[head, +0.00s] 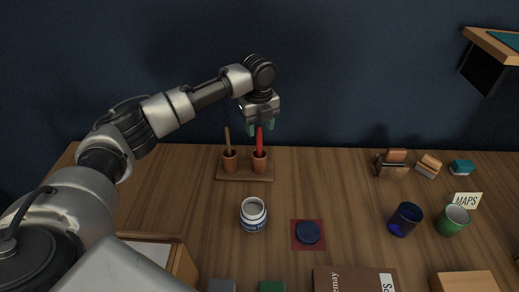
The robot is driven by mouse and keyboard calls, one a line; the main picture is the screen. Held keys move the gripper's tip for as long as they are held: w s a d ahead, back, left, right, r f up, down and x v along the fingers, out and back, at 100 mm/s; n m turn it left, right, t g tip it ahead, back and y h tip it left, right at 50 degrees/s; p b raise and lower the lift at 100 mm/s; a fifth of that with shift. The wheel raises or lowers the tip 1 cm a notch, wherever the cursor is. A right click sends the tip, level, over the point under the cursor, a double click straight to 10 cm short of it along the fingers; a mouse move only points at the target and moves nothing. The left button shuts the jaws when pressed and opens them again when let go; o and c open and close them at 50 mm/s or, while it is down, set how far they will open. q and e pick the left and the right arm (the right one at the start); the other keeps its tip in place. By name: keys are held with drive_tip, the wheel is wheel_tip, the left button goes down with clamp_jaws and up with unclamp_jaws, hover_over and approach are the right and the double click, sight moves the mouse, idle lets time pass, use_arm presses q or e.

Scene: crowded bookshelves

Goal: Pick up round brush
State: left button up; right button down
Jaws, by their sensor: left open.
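A small wooden stand (246,178) near the back edge of the table has two brown cups. A tan handle (227,138) stands upright in its left cup and a red handle (259,142) in its right cup. The lower ends are hidden in the cups, so I cannot tell which one is the round brush. My left gripper (261,127) points down, open, right over the red handle. The handle's top appears between or just behind its fingertips; I cannot tell which. My right gripper is not in view.
A white labelled jar (253,222) and a dark round lid (308,233) on a red square lie in front. A blue cup (404,219) and a green cup (452,220) stand at right, near a MAPS card (467,200). The table between stand and right-hand blocks is clear.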

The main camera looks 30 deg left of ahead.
sight(259, 155)
use_arm(q)
wheel_tip(259, 155, down, 2)
drive_tip(key=shift+s+f+p, duration=0.15)
drive_tip(key=shift+f+p, duration=0.05)
drive_tip(key=shift+p, duration=0.1)
drive_tip(key=shift+f, duration=0.5)
drive_tip(key=shift+c, duration=1.3)
clamp_jaws()
drive_tip(key=shift+r, duration=0.1)
